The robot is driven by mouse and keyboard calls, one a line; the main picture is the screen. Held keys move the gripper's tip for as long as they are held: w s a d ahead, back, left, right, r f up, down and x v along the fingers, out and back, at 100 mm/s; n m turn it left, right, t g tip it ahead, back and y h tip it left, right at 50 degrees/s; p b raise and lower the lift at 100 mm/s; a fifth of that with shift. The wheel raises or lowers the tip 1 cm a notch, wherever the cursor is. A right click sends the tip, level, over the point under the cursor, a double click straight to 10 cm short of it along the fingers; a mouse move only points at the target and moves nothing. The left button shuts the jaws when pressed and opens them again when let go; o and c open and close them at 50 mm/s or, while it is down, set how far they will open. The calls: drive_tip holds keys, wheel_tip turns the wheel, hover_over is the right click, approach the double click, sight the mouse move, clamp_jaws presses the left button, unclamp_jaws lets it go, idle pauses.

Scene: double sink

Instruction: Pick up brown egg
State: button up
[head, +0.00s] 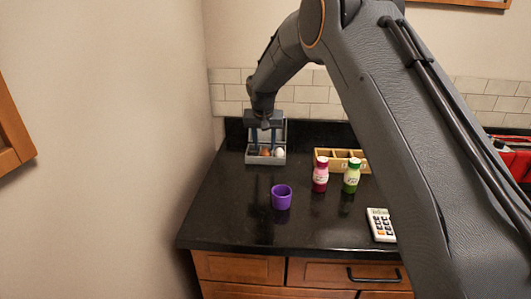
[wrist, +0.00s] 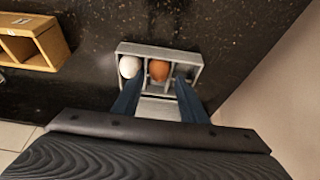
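The brown egg (head: 265,153) sits in the middle compartment of a small grey egg box (head: 266,161) at the back left of the counter. In the wrist view the brown egg (wrist: 158,70) shows between and just beyond the two blue fingertips. A white egg (wrist: 129,67) lies in the compartment beside it, at left in the wrist view. My gripper (wrist: 159,82) is open, its fingers spread to either side of the brown egg, with nothing held. In the head view my gripper (head: 264,138) points down over the box. I cannot tell whether the fingers touch the egg.
A purple cup (head: 281,197), a pink-labelled bottle (head: 320,175), a green bottle (head: 351,177) and a calculator (head: 381,225) stand nearer on the black counter. A wooden divided box (head: 341,155) is to the right. The wall is close on the left.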

sight(265, 148)
drive_tip(key=shift+p+x, duration=0.5)
drive_tip(key=shift+x, duration=1.1)
drive_tip(key=shift+d, duration=0.1)
drive_tip(key=shift+c, duration=0.6)
drive_tip(key=c, duration=0.3)
drive_tip(key=shift+w+r, duration=0.1)
drive_tip(key=shift+r, duration=0.05)
